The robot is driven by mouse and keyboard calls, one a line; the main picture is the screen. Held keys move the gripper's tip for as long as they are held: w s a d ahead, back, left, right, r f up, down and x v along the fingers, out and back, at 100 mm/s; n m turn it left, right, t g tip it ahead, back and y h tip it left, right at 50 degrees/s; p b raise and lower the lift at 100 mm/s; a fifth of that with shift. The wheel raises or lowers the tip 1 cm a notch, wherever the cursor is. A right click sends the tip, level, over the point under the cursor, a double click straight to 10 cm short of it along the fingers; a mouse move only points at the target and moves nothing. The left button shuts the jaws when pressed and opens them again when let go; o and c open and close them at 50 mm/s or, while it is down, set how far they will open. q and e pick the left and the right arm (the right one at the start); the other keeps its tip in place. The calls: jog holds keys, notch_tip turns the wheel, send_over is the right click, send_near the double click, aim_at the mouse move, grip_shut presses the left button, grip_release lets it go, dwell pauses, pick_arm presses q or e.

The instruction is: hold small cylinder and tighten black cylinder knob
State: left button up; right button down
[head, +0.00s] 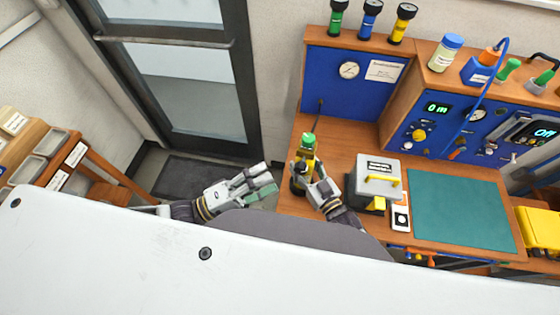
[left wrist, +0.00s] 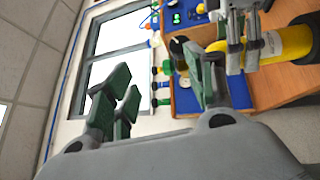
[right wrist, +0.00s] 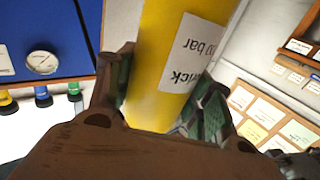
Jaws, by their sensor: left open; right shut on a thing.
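The small yellow cylinder (head: 307,164) stands roughly upright in my right gripper (head: 312,180), near the left end of the bench. The right wrist view shows the yellow body with a white label (right wrist: 197,52) between the fingers. In the left wrist view the cylinder (left wrist: 288,45) lies sideways across the picture, with grey fingers of the right gripper around it. A dark round part, perhaps the black knob (left wrist: 181,52), shows beyond its left end. My left gripper (head: 262,183) is open and empty, left of the cylinder and apart from it.
The wooden bench holds a grey box (head: 377,178) with a yellow handle and a teal mat (head: 460,210). Small green, blue and yellow cylinders with black tops stand on the shelf (head: 345,48). A blue panel with a gauge (head: 349,70) rises behind. Floor lies left of the bench.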

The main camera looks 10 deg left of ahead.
jog(key=shift+r, duration=0.1)
pick_arm(q)
jog(key=d+r+m+g+h, duration=0.4)
jog(key=r+m+h, duration=0.2)
jog(key=r+m, duration=0.3)
jog(key=shift+d+r, duration=0.15)
jog(key=shift+r, duration=0.25)
dwell(0.4)
jog(key=v, duration=1.2)
jog(key=shift+w+f, duration=0.15)
jog(key=shift+f, duration=0.05)
pick_arm(e)
jog(key=c, duration=0.5)
grip_release()
pick_arm(q)
jog(key=shift+h, duration=0.3)
